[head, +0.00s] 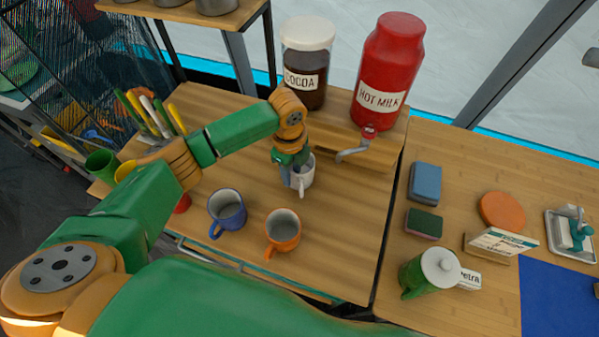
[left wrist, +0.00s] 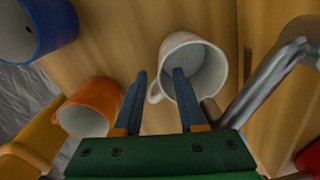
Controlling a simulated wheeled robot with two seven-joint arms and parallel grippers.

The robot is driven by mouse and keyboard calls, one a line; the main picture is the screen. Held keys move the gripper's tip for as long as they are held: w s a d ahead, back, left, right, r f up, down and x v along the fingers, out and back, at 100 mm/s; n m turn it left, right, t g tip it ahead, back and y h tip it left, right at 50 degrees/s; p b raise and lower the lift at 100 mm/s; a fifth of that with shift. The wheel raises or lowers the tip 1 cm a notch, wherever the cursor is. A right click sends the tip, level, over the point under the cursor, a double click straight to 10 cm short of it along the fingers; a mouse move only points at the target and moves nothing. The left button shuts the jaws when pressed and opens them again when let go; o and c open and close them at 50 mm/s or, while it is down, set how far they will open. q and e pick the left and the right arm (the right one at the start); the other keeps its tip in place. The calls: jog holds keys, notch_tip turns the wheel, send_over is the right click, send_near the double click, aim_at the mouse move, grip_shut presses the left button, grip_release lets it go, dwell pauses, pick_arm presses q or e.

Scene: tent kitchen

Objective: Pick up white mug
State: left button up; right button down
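The white mug (head: 304,176) stands on the wooden counter, partly covered by my left gripper (head: 293,182) in the head view. In the left wrist view the white mug (left wrist: 216,62) shows its open mouth, with its handle toward the left. My left gripper (left wrist: 158,88) is open there. One finger is left of the handle and the other overlaps the mug's mouth, so the handle and near wall show between them. I cannot tell whether the fingers touch the mug. My right gripper is not in view.
A blue mug (head: 228,211) and an orange mug (head: 284,229) stand nearby. A metal tap lever (head: 352,151) under the red hot milk container (head: 389,70) is close to the white mug's right. The cocoa jar (head: 306,60) stands behind.

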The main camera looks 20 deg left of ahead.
pick_arm(q)
grip_shut()
dwell(1.3)
